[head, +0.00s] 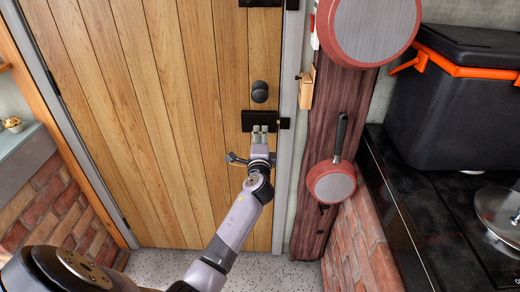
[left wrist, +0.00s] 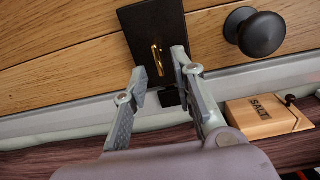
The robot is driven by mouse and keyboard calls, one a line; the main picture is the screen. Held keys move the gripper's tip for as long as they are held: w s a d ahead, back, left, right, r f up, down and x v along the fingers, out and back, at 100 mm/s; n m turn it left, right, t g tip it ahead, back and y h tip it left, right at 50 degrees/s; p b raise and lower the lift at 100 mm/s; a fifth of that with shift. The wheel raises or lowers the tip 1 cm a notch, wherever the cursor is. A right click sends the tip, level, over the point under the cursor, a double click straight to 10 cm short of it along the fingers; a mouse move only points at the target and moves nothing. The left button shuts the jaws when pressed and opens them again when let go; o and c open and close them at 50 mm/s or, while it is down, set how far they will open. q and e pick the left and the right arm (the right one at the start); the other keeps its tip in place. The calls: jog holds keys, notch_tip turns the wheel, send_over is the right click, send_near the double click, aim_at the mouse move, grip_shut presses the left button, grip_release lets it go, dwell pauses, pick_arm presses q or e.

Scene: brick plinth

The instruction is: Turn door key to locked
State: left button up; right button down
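The wooden door (head: 165,90) fills the left and middle of the head view. A black lock plate (head: 247,120) is on its right edge, below a round black knob (head: 260,91). In the left wrist view the brass key (left wrist: 157,58) stands in the black lock plate (left wrist: 145,25). My left gripper (head: 261,130) is in front of the lock plate and hides part of it. In the left wrist view my left gripper (left wrist: 160,62) is open, its fingertips apart on either side of the key, with visible gaps. The key is too small to make out in the head view. My right gripper is not in view.
A grey door frame (head: 286,90) and a dark wooden post with hanging red pans (head: 331,182) stand right of the door. A small wooden salt box (left wrist: 265,115) is close to the gripper's right. A black counter with a black box (head: 460,105) is further right.

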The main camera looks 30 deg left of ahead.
pick_arm(q)
jog(key=v, duration=0.8)
jog(key=shift+d, duration=0.1)
jog(key=s+d+f+g+h, duration=0.2)
jog(key=d+f, duration=0.1)
jog(key=f, duration=0.9)
jog(key=s+d+f+g+h, duration=0.2)
jog(key=d+f+h, duration=0.1)
jog(key=f, duration=0.8)
jog(key=s+d+f+n+g+h+p, duration=0.1)
jog(key=s+d+f+g, duration=0.1)
jog(key=s+f, duration=0.45)
jog(key=s+d+f+n+g+h, duration=0.15)
jog(key=s+f, duration=0.25)
jog(key=f, duration=0.5)
jog(key=s+d+f+n+g, duration=0.1)
jog(key=s+f, duration=0.4)
jog(key=s, duration=0.7)
jog(key=s+d+f+n+g+h+p, duration=0.1)
jog(key=s+f+n+g, duration=0.2)
jog(key=s, duration=1)
jog(key=s+f+n+g, duration=0.3)
jog(key=s+f, duration=0.6)
jog(key=s, duration=0.3)
jog(key=shift+s+d+f+h, duration=0.25)
jog(key=shift+d+h, duration=0.1)
jog(key=shift+d, duration=0.05)
